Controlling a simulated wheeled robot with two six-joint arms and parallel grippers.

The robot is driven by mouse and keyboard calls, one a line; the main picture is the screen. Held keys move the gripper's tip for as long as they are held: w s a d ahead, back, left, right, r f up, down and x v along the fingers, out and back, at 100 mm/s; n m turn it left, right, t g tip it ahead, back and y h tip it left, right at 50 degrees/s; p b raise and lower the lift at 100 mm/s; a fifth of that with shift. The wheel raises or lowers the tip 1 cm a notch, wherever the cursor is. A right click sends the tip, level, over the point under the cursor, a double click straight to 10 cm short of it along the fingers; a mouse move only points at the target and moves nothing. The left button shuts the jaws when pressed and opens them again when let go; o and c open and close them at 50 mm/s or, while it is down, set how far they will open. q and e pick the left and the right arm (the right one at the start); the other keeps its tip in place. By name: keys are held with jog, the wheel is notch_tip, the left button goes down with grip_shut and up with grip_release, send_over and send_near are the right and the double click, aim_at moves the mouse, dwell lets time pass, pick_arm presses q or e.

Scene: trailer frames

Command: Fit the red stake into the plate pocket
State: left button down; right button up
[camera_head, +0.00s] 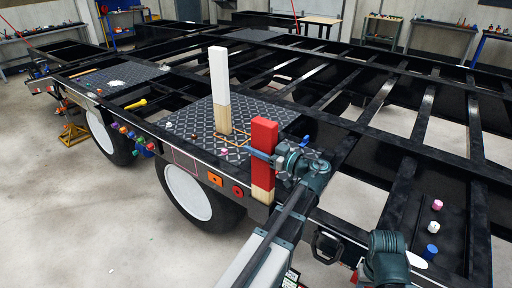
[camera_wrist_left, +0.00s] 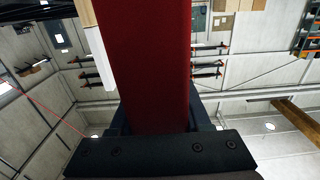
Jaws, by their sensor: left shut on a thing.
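The red stake (camera_head: 264,135), red above with a bare wood lower end, is upright in my left gripper (camera_head: 265,156). My left gripper is shut on its red part, and the stake stands in front of the trailer's near side edge. The red stake also fills the middle of the left wrist view (camera_wrist_left: 146,60). A white stake (camera_head: 219,75) with a wood lower end stands upright on the dark checkered plate (camera_head: 185,122). Orange lines show on the plate near its foot; I cannot make out the pocket. My right gripper is not seen.
Coloured knobs (camera_head: 122,130) line the trailer's near side, with an orange marker (camera_head: 215,179) and a red round one (camera_head: 238,191). Pink, white and blue pieces (camera_head: 432,250) sit on the frame at right. Open gaps lie between the black beams.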

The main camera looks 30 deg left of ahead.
pick_arm(q)
jog(key=shift+f+b, duration=0.45)
jog(key=shift+f, duration=0.1)
jog(key=shift+c, duration=1.4)
grip_release()
jog(key=shift+d, duration=0.15)
jog(key=s+d, duration=0.1)
jog(key=d, duration=1.2)
jog(key=shift+d, duration=0.3)
